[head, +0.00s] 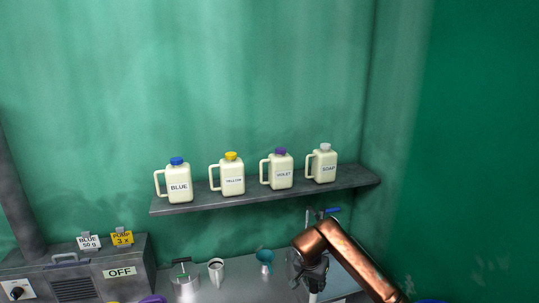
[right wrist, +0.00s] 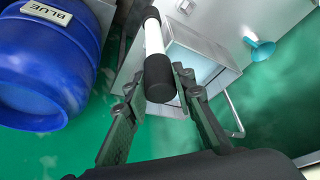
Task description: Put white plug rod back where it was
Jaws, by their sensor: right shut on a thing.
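The white plug rod (right wrist: 153,38) shows in the right wrist view with a black grip (right wrist: 159,80) at its near end and a black piece at its far end. My right gripper (right wrist: 160,84) is shut on the black grip, with one finger on each side. In the head view my right gripper (head: 312,272) is at the right end of the counter, and a short white part of the rod (head: 313,297) shows below it. The rod's lower end is cut off there. My left gripper is not in view.
A grey metal basin (right wrist: 205,50) lies behind the rod, and a blue BLUE drum (right wrist: 42,65) stands left. A shelf (head: 262,199) with several jugs hangs above.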

